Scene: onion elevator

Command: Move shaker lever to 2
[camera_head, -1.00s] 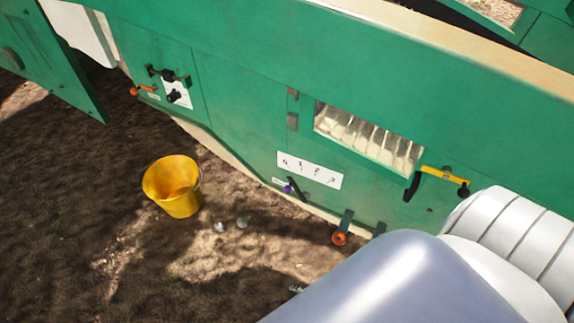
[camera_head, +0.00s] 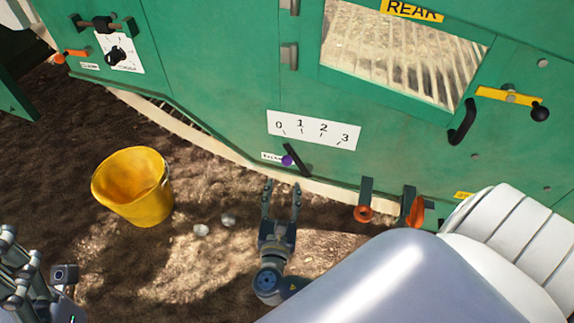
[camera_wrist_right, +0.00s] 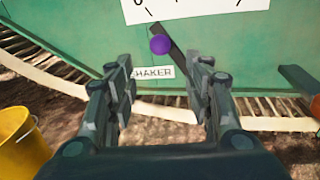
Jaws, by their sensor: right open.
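The shaker lever (camera_head: 298,162) is a dark slanted bar with a purple knob, on the green wall below a white scale plate (camera_head: 335,137) marked 0 to 3. Its upper end leans left, toward the 0 side. In the right wrist view the lever (camera_wrist_right: 178,46) and purple knob appear beyond the fingertips, above the SHAKER label (camera_wrist_right: 153,72). My right gripper (camera_head: 282,186) is open and empty, just below the lever, fingers pointing up at the wall; it also shows in the wrist view (camera_wrist_right: 165,72). My left gripper (camera_head: 22,262) is partly in view at lower left; its opening is unclear.
A yellow bucket (camera_head: 135,188) stands on the soil to the left, with two small pale onion-like objects (camera_head: 215,225) beside it. Orange-ended levers (camera_head: 365,205) stick out right of the shaker lever. A black handle (camera_head: 463,122) is farther right.

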